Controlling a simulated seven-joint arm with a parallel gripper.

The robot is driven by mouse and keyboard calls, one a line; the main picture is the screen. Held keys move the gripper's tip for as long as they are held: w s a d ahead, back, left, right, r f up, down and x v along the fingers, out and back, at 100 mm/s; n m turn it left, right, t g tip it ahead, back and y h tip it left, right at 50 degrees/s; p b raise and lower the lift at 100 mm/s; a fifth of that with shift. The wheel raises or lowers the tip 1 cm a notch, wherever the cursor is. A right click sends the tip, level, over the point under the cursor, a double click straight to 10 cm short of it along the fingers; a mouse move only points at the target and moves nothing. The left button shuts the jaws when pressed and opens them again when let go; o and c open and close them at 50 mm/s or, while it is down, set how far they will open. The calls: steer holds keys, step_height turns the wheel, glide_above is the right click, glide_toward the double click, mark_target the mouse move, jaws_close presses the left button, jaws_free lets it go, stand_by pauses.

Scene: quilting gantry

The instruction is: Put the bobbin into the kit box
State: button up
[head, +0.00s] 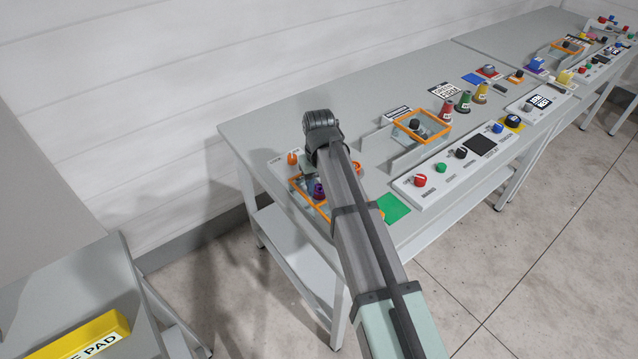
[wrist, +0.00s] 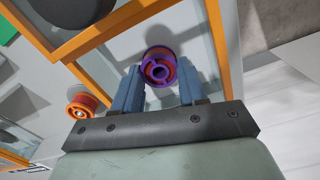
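The purple bobbin with an orange core (wrist: 160,66) sits between the fingertips of my gripper (wrist: 160,80) in the wrist view, with both fingers against its sides. In the head view the purple bobbin (head: 318,190) shows under my wrist at the left end of the table. The orange-rimmed clear box (wrist: 226,42), seemingly the kit box, lies below it; its rim (head: 322,211) also shows in the head view. The bobbin appears within the rim's outline; its height above the box floor is unclear. My arm hides part of the box.
An orange bobbin (wrist: 81,103) is outside the rim; one shows in the head view (head: 292,158). Another orange-framed tray (head: 421,137), thread cones (head: 447,111) and a control panel (head: 455,172) stand to the right. A green patch (head: 393,208) lies near the front edge.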

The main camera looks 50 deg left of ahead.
steer(key=o, duration=0.4)
steer(key=shift+o, duration=0.2)
step_height(320, 180, up, 12)
steer(key=shift+r, duration=0.15)
stand_by(0.4)
stand_by(0.5)
